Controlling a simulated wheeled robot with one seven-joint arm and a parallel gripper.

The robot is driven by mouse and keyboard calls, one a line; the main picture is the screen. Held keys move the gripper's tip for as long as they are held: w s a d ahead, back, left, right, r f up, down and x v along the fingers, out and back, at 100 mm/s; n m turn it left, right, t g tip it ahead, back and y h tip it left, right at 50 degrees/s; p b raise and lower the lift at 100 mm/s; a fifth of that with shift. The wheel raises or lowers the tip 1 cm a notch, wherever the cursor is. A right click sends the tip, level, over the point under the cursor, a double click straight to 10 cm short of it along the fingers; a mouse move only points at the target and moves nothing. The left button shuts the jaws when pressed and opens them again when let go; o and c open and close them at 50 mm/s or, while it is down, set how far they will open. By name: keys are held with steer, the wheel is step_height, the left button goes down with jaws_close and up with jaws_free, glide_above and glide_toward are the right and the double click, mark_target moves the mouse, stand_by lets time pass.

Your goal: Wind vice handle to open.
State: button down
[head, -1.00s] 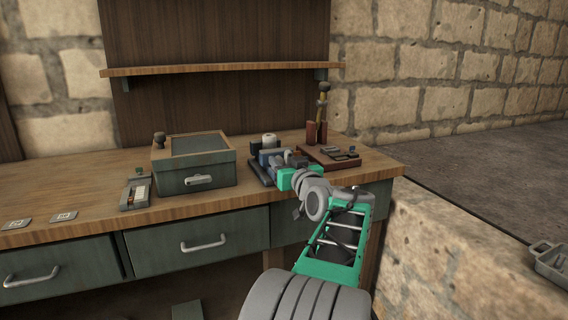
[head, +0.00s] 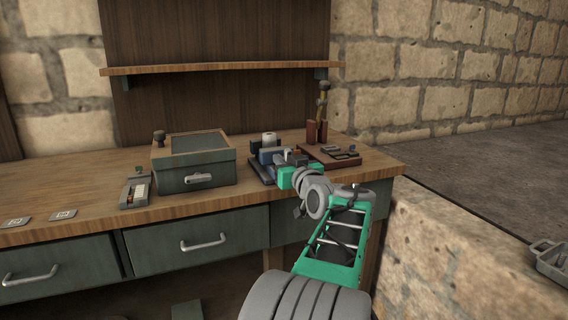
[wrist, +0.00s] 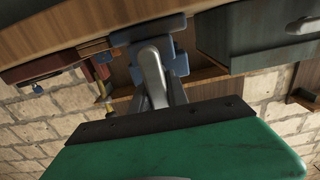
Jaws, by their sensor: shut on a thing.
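The blue vice (head: 266,157) stands on the wooden workbench near its right end. In the wrist view its blue body (wrist: 180,62) shows right beyond my fingers, and the picture is turned over. My gripper (head: 284,160) is at the front right of the vice in the head view. In the wrist view the grey fingers of my gripper (wrist: 151,72) are shut at the vice. My green wrist hides part of the vice's front in the head view.
A green box with a knob (head: 195,163) stands left of the vice. A reddish tray (head: 333,156) with small parts and upright brown blocks (head: 316,132) lie close on the right. A white roll (head: 269,139) stands behind. Drawers (head: 199,240) line the bench front.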

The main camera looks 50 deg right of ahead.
steer(key=c, duration=1.3)
jaws_free()
steer(key=v, duration=0.7)
steer(key=shift+s+a+p, duration=0.15)
steer(key=shift+s+p, duration=0.25)
